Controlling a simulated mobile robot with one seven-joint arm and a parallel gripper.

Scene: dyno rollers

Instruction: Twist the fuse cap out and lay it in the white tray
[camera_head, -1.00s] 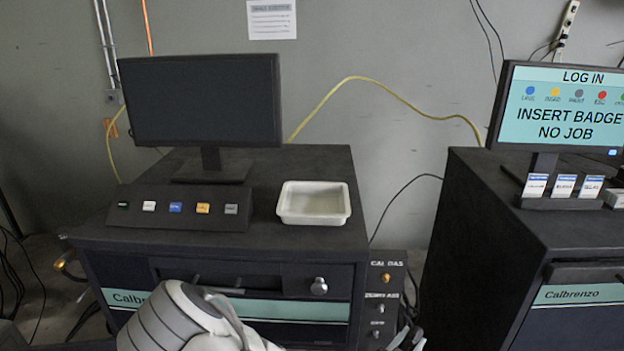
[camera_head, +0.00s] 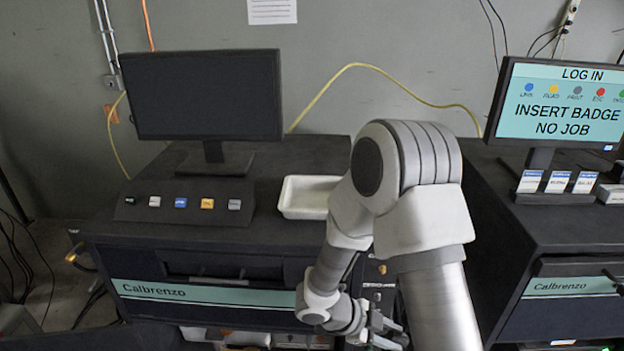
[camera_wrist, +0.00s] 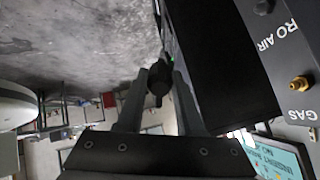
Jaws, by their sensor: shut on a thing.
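The white tray (camera_head: 300,213) sits on top of the left dark cabinet, right of the monitor; my arm covers its right end and no cap shows in its visible part. My gripper (camera_head: 388,335) is low in front of the cabinet's right side, well below the tray. In the wrist view my gripper (camera_wrist: 158,88) is shut on a small black piece, which I take for the fuse cap (camera_wrist: 157,84). It sits between the fingertips, and its far end is hard to make out. I cannot tell whether it touches anything else.
A side panel with brass fitting (camera_wrist: 299,83) and lettering is close on the wrist view's right. A button box (camera_head: 182,208) and a monitor (camera_head: 207,95) stand left of the tray. A second cabinet (camera_head: 575,308) with a lit screen (camera_head: 563,102) stands right.

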